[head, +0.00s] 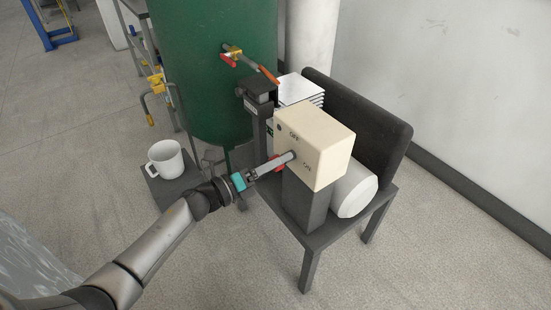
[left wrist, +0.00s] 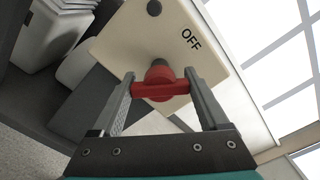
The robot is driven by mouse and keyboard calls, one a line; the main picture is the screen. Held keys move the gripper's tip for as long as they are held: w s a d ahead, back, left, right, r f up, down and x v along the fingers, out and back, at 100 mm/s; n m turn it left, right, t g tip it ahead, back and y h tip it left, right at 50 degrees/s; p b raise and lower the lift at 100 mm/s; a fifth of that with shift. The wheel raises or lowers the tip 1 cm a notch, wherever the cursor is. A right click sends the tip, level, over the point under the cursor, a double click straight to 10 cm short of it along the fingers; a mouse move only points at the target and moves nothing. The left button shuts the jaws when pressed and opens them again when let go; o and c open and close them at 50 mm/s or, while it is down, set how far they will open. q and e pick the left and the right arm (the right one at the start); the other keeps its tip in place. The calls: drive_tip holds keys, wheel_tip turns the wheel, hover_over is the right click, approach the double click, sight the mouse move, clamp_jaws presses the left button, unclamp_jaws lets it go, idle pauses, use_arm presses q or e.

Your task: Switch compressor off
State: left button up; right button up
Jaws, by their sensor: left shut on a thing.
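The compressor's cream switch box (head: 322,150) sits on a dark grey post, with an OFF label towards the top and an ON label lower on its front face. A red rotary switch (left wrist: 160,84) sticks out of that face on a short shaft. In the head view only a bit of its red shows beside my fingers. My left gripper (head: 287,159) reaches the box from the left. In the left wrist view its two fingers (left wrist: 160,88) are on either end of the red handle, shut on it. The handle lies across between the fingers. My right gripper is not in view.
The compressor's dark stand (head: 317,240) holds a white cylinder (head: 354,190) and a black rounded body. A green tank (head: 215,75) with a valve stands behind. A white mug (head: 165,159) rests on a low grey block left of my arm. Floor in front is clear.

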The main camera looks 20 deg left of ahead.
use_arm(q)
drive_tip(key=n+p, duration=0.1)
drive_tip(key=n, duration=0.2)
drive_tip(key=shift+n, duration=0.4)
drive_tip(key=shift+n+p, duration=0.8)
drive_tip(key=shift+n, duration=1)
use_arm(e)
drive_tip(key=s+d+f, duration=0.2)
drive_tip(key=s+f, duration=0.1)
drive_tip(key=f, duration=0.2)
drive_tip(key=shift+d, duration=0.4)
use_arm(q)
drive_tip(key=o, duration=1.2)
drive_tip(key=shift+o, duration=0.2)
drive_tip(key=shift+s+a, duration=0.35)
drive_tip(key=shift+s, duration=0.1)
drive_tip(key=p+v, duration=0.2)
drive_tip(key=v, duration=1.2)
drive_tip(key=shift+p, duration=0.4)
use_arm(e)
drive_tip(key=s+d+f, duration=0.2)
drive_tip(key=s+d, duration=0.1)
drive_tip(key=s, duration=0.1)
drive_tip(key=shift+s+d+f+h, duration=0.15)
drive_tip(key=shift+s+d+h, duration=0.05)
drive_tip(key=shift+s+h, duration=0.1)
